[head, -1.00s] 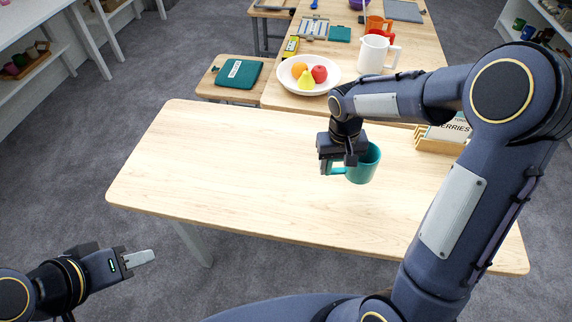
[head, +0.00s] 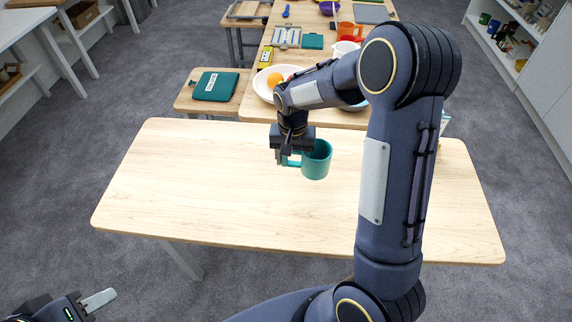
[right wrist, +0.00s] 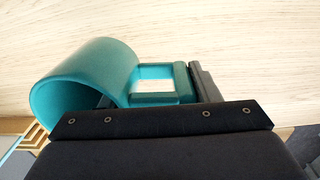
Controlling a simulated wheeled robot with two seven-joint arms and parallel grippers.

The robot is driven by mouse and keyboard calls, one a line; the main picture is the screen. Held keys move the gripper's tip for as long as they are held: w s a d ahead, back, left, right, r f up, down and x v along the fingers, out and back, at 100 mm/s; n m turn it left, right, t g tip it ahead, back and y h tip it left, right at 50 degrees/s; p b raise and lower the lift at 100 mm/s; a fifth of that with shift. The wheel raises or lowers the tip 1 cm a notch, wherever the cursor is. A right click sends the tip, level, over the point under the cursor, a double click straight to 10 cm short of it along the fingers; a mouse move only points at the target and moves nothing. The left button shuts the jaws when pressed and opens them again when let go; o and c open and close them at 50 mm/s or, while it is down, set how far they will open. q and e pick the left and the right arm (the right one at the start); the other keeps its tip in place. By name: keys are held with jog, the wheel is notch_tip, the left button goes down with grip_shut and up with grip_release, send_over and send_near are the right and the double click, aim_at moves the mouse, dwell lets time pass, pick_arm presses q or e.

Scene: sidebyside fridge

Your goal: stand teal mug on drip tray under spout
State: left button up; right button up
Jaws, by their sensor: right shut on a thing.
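The teal mug (head: 317,160) is above the near wooden table in the head view, roughly upright, with its handle to the left. My right gripper (head: 291,160) is shut on the mug's handle. In the right wrist view the mug (right wrist: 85,90) lies to the left of the gripper (right wrist: 190,90), with its handle between the fingers. My left gripper (head: 100,300) is at the lower left, off the table's edge; only part of it shows, and its jaw opening cannot be made out. No drip tray or spout shows in these views.
The near table (head: 200,200) is mostly bare. Behind it, a second table (head: 345,118) holds a white plate (head: 263,88) with fruit, a white jug and an orange container (head: 347,30). A stool (head: 190,100) with a teal pad (head: 216,86) stands at the back left.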

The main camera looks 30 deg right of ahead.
jog(key=w+f, duration=0.1)
jog(key=a+f, duration=0.1)
jog(key=shift+w+a+f, duration=0.1)
jog(key=shift+w+f, duration=0.2)
jog(key=shift+w, duration=0.1)
jog(key=shift+f, duration=1.45)
jog(key=shift+f, duration=0.1)
jog(key=shift+f, duration=0.15)
jog(key=o, duration=1.3)
